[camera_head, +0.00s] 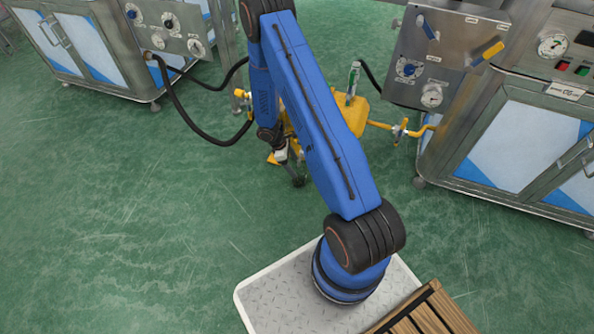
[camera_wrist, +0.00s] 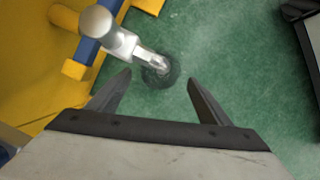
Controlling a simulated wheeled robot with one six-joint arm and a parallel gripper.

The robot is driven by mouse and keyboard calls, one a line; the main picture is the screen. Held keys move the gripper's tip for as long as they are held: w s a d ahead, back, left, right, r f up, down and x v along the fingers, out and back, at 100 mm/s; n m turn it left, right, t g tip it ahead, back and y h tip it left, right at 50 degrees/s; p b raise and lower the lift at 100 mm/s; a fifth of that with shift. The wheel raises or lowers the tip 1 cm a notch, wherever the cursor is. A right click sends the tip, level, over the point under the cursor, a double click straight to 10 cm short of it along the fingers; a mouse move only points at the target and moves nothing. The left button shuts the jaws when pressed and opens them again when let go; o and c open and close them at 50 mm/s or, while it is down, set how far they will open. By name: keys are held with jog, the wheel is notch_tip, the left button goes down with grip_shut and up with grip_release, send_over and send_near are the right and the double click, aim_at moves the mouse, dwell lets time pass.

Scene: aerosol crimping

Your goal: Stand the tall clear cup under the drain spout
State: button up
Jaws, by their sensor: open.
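My gripper (camera_wrist: 155,85) is open in the wrist view, with its two dark fingers apart and nothing clearly held between them. Just beyond the fingertips, a silver fitting with a metal stem (camera_wrist: 125,42) juts from a blue band on yellow equipment. It looks like the drain spout, but I cannot be sure. A dark round shape (camera_wrist: 165,76) shows at the stem's end; I cannot tell what it is. In the head view my gripper (camera_head: 297,180) hangs low beside the yellow equipment (camera_head: 350,112), partly hidden by my arm. I cannot make out the tall clear cup.
A steel cabinet with gauges (camera_head: 510,145) stands at right, another (camera_head: 75,55) at left. A black hose (camera_head: 185,118) loops from the left cabinet. A yellow pipe with a valve (camera_head: 400,130) reaches the right cabinet. Green floor (camera_head: 120,220) is clear at left.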

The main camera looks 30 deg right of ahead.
notch_tip(320, 180, up, 26)
jog(key=w+a+m+t, duration=0.1)
jog(key=w+a+m, duration=0.1)
jog(key=a+m, duration=0.1)
jog(key=s+a+r+m+t, duration=0.1)
jog(key=s+r, duration=0.2)
jog(key=r, duration=0.5)
jog(key=s+a+r+m+t, duration=0.1)
jog(key=s+r+m, duration=0.15)
jog(key=r, duration=0.45)
jog(key=s+a+r+m+t+y, duration=0.1)
jog(key=s+a+r, duration=0.2)
jog(key=s+r, duration=0.3)
jog(key=s+a+r+m+t+y, duration=0.1)
jog(key=s+r, duration=0.5)
jog(key=s, duration=0.7)
jog(key=s+a+r+m+t+y, duration=0.1)
jog(key=s+a+r+m+t, duration=0.1)
jog(key=s+a+r, duration=0.2)
jog(key=s+r, duration=0.3)
jog(key=s, duration=0.2)
jog(key=shift+s+a+m+y, duration=0.15)
jog(key=shift+a+m+y, duration=0.15)
jog(key=shift+m, duration=0.05)
jog(key=shift+r, duration=0.1)
